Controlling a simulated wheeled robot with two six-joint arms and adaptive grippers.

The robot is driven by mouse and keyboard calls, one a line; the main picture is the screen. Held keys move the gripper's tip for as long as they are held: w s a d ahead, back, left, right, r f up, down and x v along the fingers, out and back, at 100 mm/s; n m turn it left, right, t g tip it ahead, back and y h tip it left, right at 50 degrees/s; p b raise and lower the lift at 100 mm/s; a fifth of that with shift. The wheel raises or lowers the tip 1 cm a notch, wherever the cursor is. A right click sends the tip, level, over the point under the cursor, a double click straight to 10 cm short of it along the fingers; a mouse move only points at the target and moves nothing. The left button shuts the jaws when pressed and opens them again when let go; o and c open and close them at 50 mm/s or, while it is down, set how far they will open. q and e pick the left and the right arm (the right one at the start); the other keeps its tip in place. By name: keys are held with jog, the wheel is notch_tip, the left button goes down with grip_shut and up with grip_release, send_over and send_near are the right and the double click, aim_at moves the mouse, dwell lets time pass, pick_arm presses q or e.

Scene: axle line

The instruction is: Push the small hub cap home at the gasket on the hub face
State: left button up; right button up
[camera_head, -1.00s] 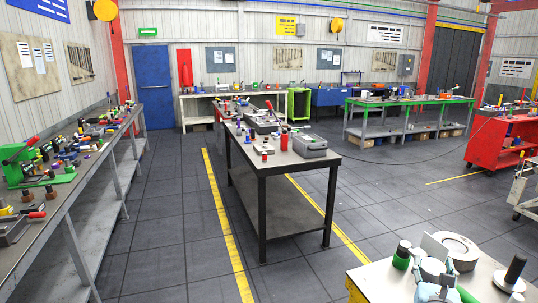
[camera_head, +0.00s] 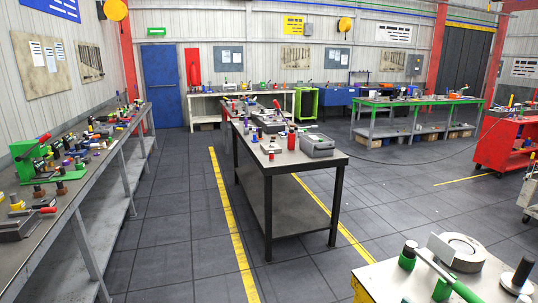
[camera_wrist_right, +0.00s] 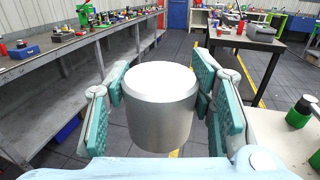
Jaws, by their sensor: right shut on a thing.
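My right gripper (camera_wrist_right: 161,88) shows in the right wrist view, its teal pads closed on both sides of a plain silver-grey cylinder (camera_wrist_right: 160,115). This is probably the small hub cap; it is held upright in the air, its flat round end facing up. In the head view, a grey round part with a ring-like top (camera_head: 466,245) sits on the table at the lower right. I cannot tell whether it is the hub, and no gasket can be made out. My left gripper is in neither view, and my right gripper is outside the head view.
The lower right table (camera_head: 375,280) also bears a green-handled tool (camera_head: 445,275) and a black-knobbed part (camera_head: 518,275). A dark workbench (camera_head: 290,165) stands mid-floor, a long loaded bench (camera_head: 75,205) at the left. The floor between them is clear.

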jog(key=s+a+n+g+y, duration=0.4)
jog(key=s+a+y, duration=0.1)
jog(key=a, duration=0.1)
pick_arm(q)
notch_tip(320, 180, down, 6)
jog(key=b, duration=0.5)
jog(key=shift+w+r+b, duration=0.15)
jog(key=shift+b, duration=0.25)
pick_arm(e)
jog(key=shift+g, duration=0.4)
jog(key=f, duration=0.4)
jog(key=shift+s+a+f, duration=0.1)
jog(key=shift+a+f, duration=0.25)
jog(key=shift+f, duration=0.05)
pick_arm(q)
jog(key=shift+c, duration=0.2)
pick_arm(e)
jog(key=shift+n, duration=0.3)
